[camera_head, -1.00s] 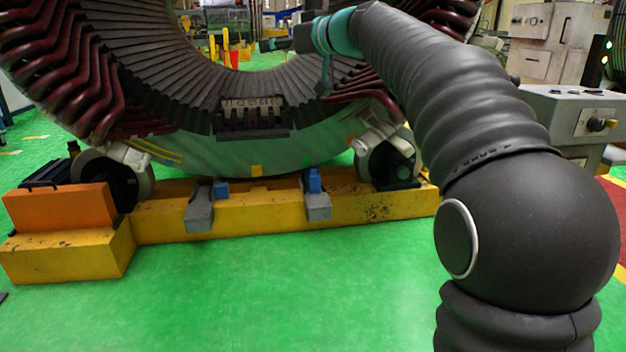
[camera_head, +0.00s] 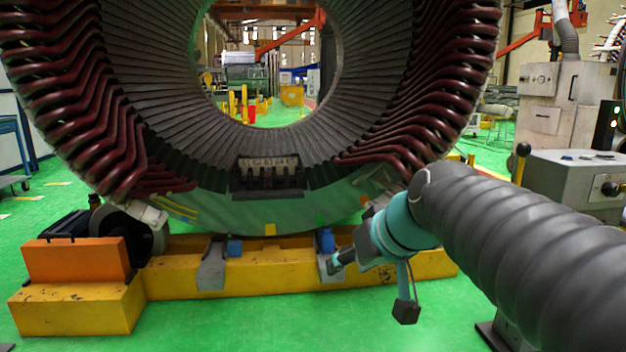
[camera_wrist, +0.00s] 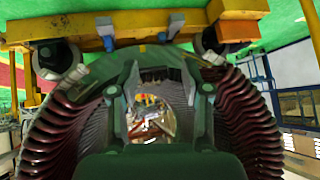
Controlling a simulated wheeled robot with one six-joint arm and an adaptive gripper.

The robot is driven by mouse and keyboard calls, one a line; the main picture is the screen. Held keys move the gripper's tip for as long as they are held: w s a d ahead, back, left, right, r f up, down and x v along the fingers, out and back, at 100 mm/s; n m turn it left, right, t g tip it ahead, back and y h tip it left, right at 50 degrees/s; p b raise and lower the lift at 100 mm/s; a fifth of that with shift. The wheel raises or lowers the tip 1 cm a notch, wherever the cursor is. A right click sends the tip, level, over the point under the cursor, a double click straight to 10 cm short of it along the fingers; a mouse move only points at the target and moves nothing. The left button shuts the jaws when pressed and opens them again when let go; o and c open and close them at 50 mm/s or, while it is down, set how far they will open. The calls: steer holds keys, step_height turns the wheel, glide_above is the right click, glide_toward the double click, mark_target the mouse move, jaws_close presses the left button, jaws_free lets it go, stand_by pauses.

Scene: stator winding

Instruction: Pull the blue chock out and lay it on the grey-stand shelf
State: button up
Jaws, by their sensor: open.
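Two small blue chocks show in the head view, one at the left (camera_head: 235,247) and one at the right (camera_head: 326,240). Each sits by a grey bracket on the yellow base beam (camera_head: 285,277), under the big stator ring (camera_head: 130,110). My gripper (camera_head: 342,262) is open and looks empty, overlapping the right bracket in the picture. I cannot tell its exact distance from the right chock, but I see no contact. The wrist view is upside down: its open fingers (camera_wrist: 166,80) frame the stator, with the chocks near the top edge. The grey stand (camera_head: 565,190) is at the right.
Small blue items lie on the grey stand's top (camera_head: 590,157). An orange block (camera_head: 75,260) sits on the beam's left end. A roller (camera_head: 135,232) supports the ring at left. The green floor (camera_head: 230,325) in front is clear.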

steer(key=s+d+f+m+g+h+p, duration=0.1)
steer(key=s+d+f+h, duration=0.1)
steer(key=s+f, duration=0.4)
steer(key=s+d+f+m+g+h, duration=0.1)
steer(key=s+d+f+h, duration=0.1)
steer(key=s+d+f, duration=0.3)
steer(key=s+f, duration=0.2)
steer(key=s, duration=0.2)
steer(key=shift+s+f+m+p, duration=0.2)
steer(key=shift+s+m+p, duration=0.1)
steer(key=shift+m+p, duration=0.1)
steer(key=shift+c, duration=0.6)
steer(key=shift+w, duration=0.15)
